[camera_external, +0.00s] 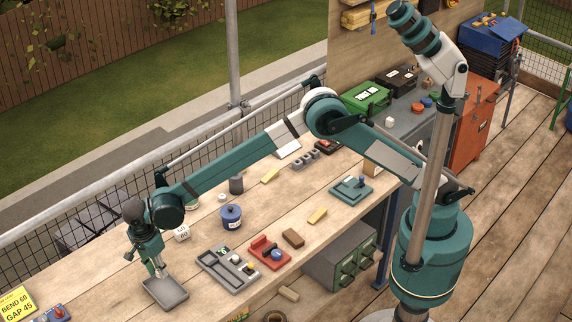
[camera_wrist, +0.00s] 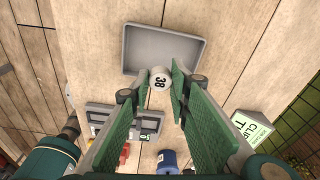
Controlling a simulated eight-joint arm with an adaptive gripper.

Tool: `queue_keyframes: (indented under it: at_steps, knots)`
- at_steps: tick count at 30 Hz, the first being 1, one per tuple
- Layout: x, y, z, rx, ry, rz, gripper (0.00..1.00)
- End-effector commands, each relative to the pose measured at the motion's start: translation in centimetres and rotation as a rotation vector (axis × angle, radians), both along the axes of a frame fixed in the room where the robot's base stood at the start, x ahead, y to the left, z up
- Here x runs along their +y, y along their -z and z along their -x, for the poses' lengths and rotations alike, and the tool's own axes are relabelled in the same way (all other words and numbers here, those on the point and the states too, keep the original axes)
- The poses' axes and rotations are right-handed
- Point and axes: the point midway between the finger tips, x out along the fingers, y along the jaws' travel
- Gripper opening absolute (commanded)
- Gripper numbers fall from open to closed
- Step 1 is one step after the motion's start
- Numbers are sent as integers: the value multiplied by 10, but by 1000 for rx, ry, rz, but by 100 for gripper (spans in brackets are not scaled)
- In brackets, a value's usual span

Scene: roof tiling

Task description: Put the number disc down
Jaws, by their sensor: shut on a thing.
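The number disc (camera_wrist: 160,78), pale with a dark "38" on it, sits between my fingertips in the wrist view. My gripper (camera_wrist: 158,88) is shut on it. A shallow grey tray (camera_wrist: 135,48) with a raised rim lies just beyond the disc; its inside looks empty. In the external view my gripper (camera_external: 159,271) points down over the same grey tray (camera_external: 170,293), near the bench's front edge. The disc is too small there to make out clearly. I cannot tell how high it is above the tray.
A grey compartment tray (camera_external: 228,268) and a red tool (camera_external: 268,252) stand to the right. A blue pot (camera_external: 231,217) and a white labelled block (camera_external: 182,233) stand behind. A yellow sign (camera_external: 16,303) reads BEND 60 GAP 45. Bare wood surrounds the grey tray.

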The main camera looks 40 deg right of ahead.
Motion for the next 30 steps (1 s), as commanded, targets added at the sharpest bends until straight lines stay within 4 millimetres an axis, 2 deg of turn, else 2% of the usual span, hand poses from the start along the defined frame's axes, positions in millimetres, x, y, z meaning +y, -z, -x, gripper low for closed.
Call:
queue_keyframes:
  at_steps: [8, 19, 30]
  knots:
    - [0, 11, 0, 0, 0, 0, 13]
    - [0, 57, 0, 0, 0, 0, 13]
    - [0, 63, 0, 0, 0, 0, 13]
